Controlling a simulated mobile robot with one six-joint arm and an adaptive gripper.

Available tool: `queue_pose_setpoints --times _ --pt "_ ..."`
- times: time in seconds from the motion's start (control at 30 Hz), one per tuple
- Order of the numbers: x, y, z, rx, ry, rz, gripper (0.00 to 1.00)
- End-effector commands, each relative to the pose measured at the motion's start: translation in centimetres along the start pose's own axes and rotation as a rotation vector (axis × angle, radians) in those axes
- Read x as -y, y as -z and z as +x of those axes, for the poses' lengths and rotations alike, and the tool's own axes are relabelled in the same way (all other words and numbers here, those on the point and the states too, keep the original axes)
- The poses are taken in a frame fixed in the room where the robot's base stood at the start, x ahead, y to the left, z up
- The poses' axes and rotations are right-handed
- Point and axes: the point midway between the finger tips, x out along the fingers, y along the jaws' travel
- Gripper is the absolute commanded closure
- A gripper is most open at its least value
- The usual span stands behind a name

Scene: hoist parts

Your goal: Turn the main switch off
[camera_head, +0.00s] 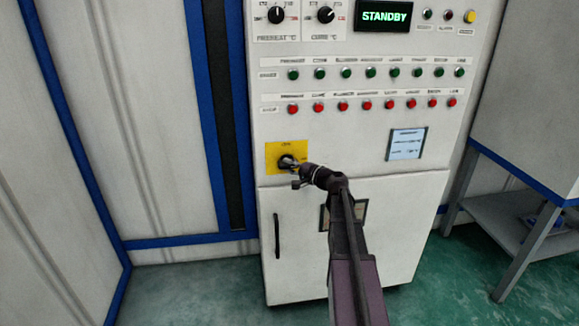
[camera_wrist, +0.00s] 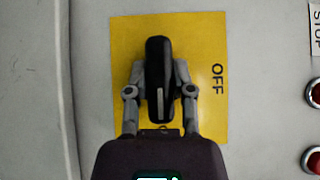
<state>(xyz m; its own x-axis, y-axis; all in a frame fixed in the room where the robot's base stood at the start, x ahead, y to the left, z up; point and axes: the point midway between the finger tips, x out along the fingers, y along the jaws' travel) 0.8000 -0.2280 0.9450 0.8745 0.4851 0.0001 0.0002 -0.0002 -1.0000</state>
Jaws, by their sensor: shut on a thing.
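The main switch is a black knob (camera_wrist: 158,60) on a yellow plate (camera_wrist: 205,35) in the wrist view. My gripper (camera_wrist: 160,78) has one finger on each side of the knob and is shut on it. The white pointer line lies lengthwise on the knob, toward the bottom of the wrist picture. The word OFF is printed to the right of the knob in that view, so the line does not point at it. In the head view the yellow plate (camera_head: 273,152) is on the cabinet front, and my gripper (camera_head: 294,168) reaches the knob from the lower right.
The cabinet's display (camera_head: 384,16) reads STANDBY. Rows of green buttons (camera_head: 370,72) and red buttons (camera_head: 367,105) lie above the switch. A small screen (camera_head: 406,144) is to its right. A door handle (camera_head: 277,236) is below. A metal stand (camera_head: 520,220) is at right.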

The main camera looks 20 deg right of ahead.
Motion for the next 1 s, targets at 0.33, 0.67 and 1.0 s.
queue_pose_setpoints --times 0.33,0.67,1.0 --pt "0.20 0.07 0.02 -0.002 -0.022 -0.023 1.00" --pt "0.54 0.01 0.07 -0.001 -0.140 -0.141 1.00" --pt "0.64 -0.03 0.06 0.001 -0.353 -0.355 1.00"
